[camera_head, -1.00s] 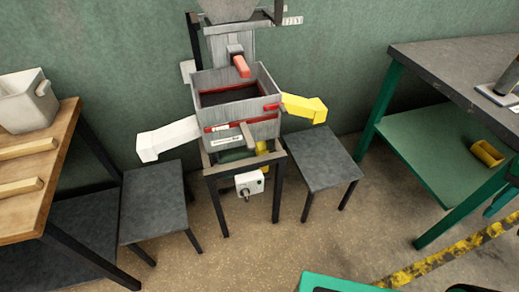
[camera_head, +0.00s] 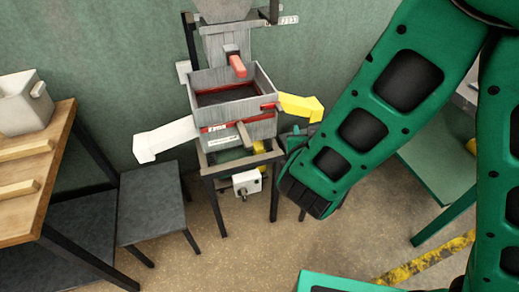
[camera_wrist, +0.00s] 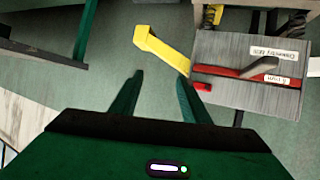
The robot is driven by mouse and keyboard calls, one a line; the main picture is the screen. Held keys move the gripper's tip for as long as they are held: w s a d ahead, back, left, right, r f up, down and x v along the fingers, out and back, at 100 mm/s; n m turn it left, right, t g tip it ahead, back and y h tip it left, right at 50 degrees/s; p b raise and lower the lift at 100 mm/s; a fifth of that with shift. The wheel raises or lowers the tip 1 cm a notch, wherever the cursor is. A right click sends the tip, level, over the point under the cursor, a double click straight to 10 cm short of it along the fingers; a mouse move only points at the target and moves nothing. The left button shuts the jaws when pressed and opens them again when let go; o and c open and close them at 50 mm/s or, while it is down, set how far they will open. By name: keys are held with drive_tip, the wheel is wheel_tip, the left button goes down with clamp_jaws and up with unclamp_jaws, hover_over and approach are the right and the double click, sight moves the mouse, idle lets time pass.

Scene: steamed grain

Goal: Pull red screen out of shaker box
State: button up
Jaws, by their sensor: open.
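The grey shaker box (camera_head: 262,133) stands on a dark frame in the middle of the head view. The red screen (camera_head: 213,130) shows as a red strip across its front, with a grey-brown handle (camera_head: 243,134) sticking out. In the wrist view the picture is turned over; the shaker box (camera_wrist: 225,50), the red screen's strip (camera_wrist: 222,71) and the handle (camera_wrist: 260,67) are at the right. My gripper (camera_wrist: 160,80) is open and empty, beside the box and apart from the handle. In the head view my arm largely hides it.
A yellow chute (camera_head: 300,106) juts from the box's right side; it also shows near my fingers in the wrist view (camera_wrist: 163,48). A white chute (camera_head: 165,140) juts left. A dark stool (camera_head: 155,205) stands at left. A wooden table (camera_head: 45,150) is at far left.

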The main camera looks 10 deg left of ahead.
sight(245, 136)
drive_tip(key=s+a+f+n+g+y, duration=0.1)
drive_tip(key=s+a+n+y, duration=0.2)
drive_tip(key=a, duration=0.4)
drive_tip(key=s+a+f+y, duration=0.1)
drive_tip(key=s+a+y, duration=0.1)
drive_tip(key=s+a, duration=0.35)
drive_tip(key=shift+n, duration=0.3)
drive_tip(key=x, duration=1.1)
drive_tip(key=shift+a+f, duration=0.1)
drive_tip(key=shift+a, duration=0.2)
clamp_jaws()
